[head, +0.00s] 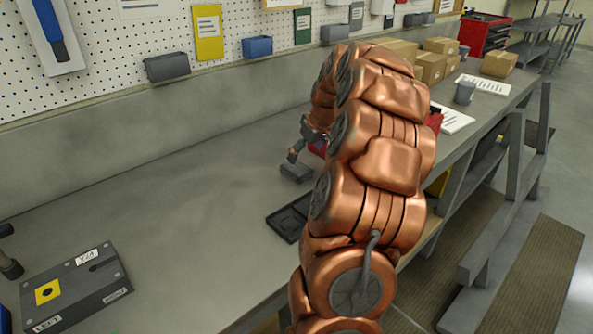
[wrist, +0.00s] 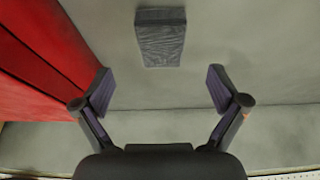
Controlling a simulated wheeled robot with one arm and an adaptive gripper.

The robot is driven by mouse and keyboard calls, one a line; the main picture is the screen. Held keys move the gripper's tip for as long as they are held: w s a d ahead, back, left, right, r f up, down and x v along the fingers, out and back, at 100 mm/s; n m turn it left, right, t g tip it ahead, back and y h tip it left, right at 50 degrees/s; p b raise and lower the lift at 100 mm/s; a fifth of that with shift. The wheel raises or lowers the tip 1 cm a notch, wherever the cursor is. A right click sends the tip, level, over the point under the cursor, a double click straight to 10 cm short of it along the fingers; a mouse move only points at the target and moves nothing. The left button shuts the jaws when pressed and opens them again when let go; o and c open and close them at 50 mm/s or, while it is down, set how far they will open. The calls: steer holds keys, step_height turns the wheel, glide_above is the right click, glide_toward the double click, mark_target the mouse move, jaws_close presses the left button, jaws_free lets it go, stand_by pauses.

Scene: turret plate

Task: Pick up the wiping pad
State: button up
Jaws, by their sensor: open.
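The wiping pad (wrist: 160,37) is a dark grey block with a wrinkled-looking face, lying on the grey bench top at the top middle of the wrist view. It also shows as a small grey block (head: 296,173) on the bench left of my arm in the head view. My gripper (wrist: 160,87) is open and empty, with its two fingers spread wider than the pad. The pad lies beyond the fingertips, roughly centred between them, not between the fingers.
A red box-like thing (wrist: 45,70) stands close to the left finger in the wrist view. A black tray (head: 287,222) lies near the bench's front edge. A dark labelled plate (head: 75,288) lies at the left. Cardboard boxes (head: 430,68) stand farther back. The bench between is clear.

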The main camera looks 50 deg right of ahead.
mark_target(297, 167)
steer(key=shift+w+p+x, duration=0.15)
steer(key=shift+p+x, duration=0.6)
steer(key=shift+x, duration=1)
steer(key=shift+w+p+x, duration=0.2)
steer(key=shift+p+x, duration=0.55)
steer(key=shift+x, duration=1.05)
steer(key=shift+f+b, duration=0.25)
steer(key=shift+b, duration=0.35)
steer(key=shift+c, duration=0.3)
steer(key=c, duration=1.1)
steer(key=shift+r+p, duration=0.2)
steer(key=shift+p, duration=0.15)
steer(key=shift+r+p, duration=0.15)
steer(key=shift+p, duration=0.15)
steer(key=shift+r+b, duration=0.25)
steer(key=shift+b, duration=0.05)
step_height(297, 167, up, 9)
steer(key=b, duration=0.2)
steer(key=shift+r+b, duration=0.15)
steer(key=shift+b, duration=0.15)
